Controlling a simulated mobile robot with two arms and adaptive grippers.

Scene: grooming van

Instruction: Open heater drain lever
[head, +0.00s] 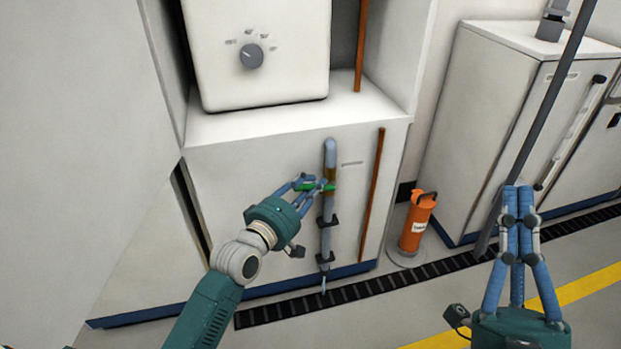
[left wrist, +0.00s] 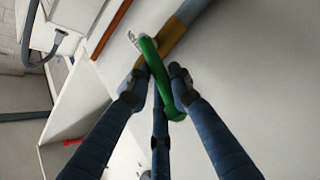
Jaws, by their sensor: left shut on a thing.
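The green drain lever (head: 328,187) sits on a brass-coloured valve (head: 329,174) in the vertical grey drain pipe (head: 326,236), on the front of the white cabinet below the heater (head: 262,35). My left gripper (head: 313,184) is at the lever and shut on it. In the left wrist view the green lever (left wrist: 158,80) lies between the blue fingers (left wrist: 158,90), with the brass section (left wrist: 173,34) behind it. In the head view the lever's left part is partly hidden by the fingers. My right gripper (head: 518,190) points up at the lower right, its fingers together and nothing between them.
An orange canister (head: 417,222) stands on the floor right of the cabinet. A copper pipe (head: 371,195) runs beside the drain pipe. A floor grate (head: 390,281) runs along the cabinet's foot. Another white cabinet (head: 500,120) stands at the right.

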